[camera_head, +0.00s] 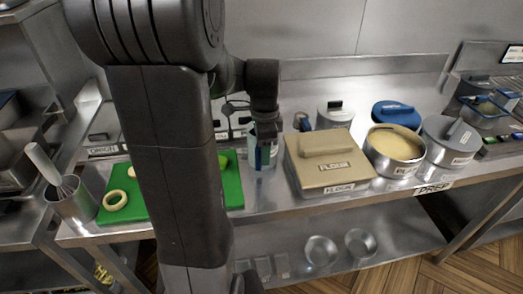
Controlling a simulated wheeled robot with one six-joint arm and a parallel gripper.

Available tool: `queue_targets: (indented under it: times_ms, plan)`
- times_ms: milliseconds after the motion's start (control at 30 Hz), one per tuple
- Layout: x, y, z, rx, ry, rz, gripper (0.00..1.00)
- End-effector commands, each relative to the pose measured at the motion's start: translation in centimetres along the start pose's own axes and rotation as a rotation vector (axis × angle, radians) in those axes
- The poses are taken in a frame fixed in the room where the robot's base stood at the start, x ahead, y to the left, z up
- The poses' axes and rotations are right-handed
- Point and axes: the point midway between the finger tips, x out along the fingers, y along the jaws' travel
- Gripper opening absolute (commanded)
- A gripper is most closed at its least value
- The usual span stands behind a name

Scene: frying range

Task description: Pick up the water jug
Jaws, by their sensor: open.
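A clear jug with a bluish tint (265,160) stands upright on the steel counter, between the green board and the flour box. I take it to be the water jug. My gripper (266,138) is open, pointing down at the top of the jug and overlapping it in the picture. I cannot tell whether the fingers touch the jug or straddle it. The jug's upper part is partly hidden by my gripper.
A green board (235,190) with pale rings lies left, partly behind my arm. A metal pot (75,205) holding a whisk stands beyond it. A tan flour box (325,172) is close on the jug's right. A steel bowl (395,168) and lidded containers crowd further right.

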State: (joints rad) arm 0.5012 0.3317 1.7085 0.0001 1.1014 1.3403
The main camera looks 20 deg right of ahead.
Motion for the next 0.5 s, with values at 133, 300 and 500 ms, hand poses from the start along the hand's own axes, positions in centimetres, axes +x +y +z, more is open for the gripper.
queue_targets:
  times_ms: [133, 300, 500]
  plan:
    - [2.0, 0.1, 0.0, 0.0, -0.001, 0.003, 0.49]
    - [2.7, 0.0, 0.0, 0.0, 0.0, 0.001, 0.49]
    - [2.6, 0.0, 0.0, 0.0, 0.0, 0.0, 0.38]
